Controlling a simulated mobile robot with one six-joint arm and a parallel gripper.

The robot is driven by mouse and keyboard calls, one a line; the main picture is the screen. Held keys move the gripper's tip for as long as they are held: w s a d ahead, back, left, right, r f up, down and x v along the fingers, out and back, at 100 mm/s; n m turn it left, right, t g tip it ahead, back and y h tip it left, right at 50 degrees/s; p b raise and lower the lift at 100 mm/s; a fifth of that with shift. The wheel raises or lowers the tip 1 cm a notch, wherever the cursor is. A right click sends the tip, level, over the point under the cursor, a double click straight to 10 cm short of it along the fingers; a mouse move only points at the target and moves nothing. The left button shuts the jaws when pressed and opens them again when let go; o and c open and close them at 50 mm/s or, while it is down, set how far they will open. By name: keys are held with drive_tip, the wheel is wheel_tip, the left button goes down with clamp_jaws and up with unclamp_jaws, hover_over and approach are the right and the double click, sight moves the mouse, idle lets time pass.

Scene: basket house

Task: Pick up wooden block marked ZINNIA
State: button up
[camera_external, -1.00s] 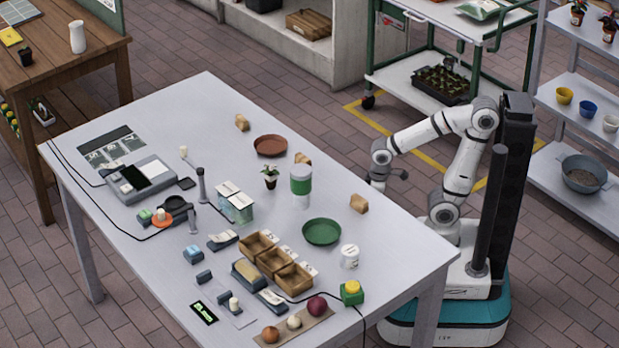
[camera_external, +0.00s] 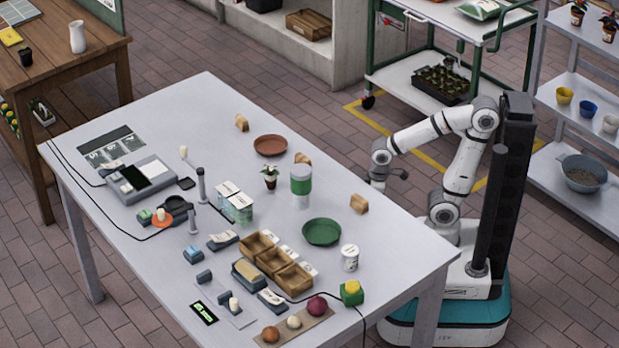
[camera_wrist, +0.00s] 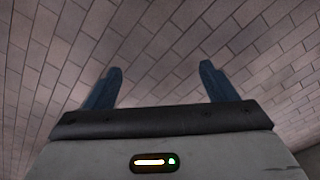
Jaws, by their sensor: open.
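Several small wooden blocks lie on the grey-white table (camera_external: 130,235). One block (camera_external: 359,204) is at the right edge, nearest my arm. Another block (camera_external: 303,159) is partly hidden behind the white and green container, and a third block (camera_external: 242,123) is near the far edge. No marking can be read on any of them, so I cannot tell which is ZINNIA. My gripper (camera_wrist: 159,85) is open and empty in the wrist view, its two dark blue fingers apart above brick paving. In the external view my gripper is off the table's right side, near the blocks but apart from them.
Near the blocks stand a brown saucer (camera_external: 270,146), a green saucer (camera_external: 321,232), a white and green container (camera_external: 300,186), a potted plant (camera_external: 270,177) and a white cup (camera_external: 350,258). Wooden bins (camera_external: 272,262) fill the front middle. The table's far right strip has bare space.

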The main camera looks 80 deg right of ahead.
drive_tip(key=shift+c, duration=0.3)
wheel_tip(320, 180, up, 64)
drive_tip(key=r+t+p, duration=0.1)
drive_tip(key=t+p, duration=0.2)
drive_tip(key=p, duration=5.5)
drive_tip(key=n+g+b, duration=0.4)
drive_tip(key=n+b, duration=0.5)
drive_tip(key=b, duration=0.9)
hover_over(303, 157)
drive_tip(key=d, duration=0.1)
wheel_tip(303, 157, down, 32)
drive_tip(key=shift+s+r, duration=0.1)
drive_tip(key=shift+r, duration=0.15)
drive_tip(key=shift+a+f+p, duration=0.2)
drive_tip(key=shift+f+p, duration=0.1)
drive_tip(key=shift+f, duration=1.7)
drive_tip(key=shift+a+f+p, duration=0.2)
drive_tip(key=shift+f+p, duration=0.05)
drive_tip(key=shift+f, duration=1.7)
drive_tip(key=shift+c, duration=0.5)
drive_tip(key=c, duration=0.9)
drive_tip(key=shift+r, duration=0.1)
drive_tip(key=shift+c, duration=0.2)
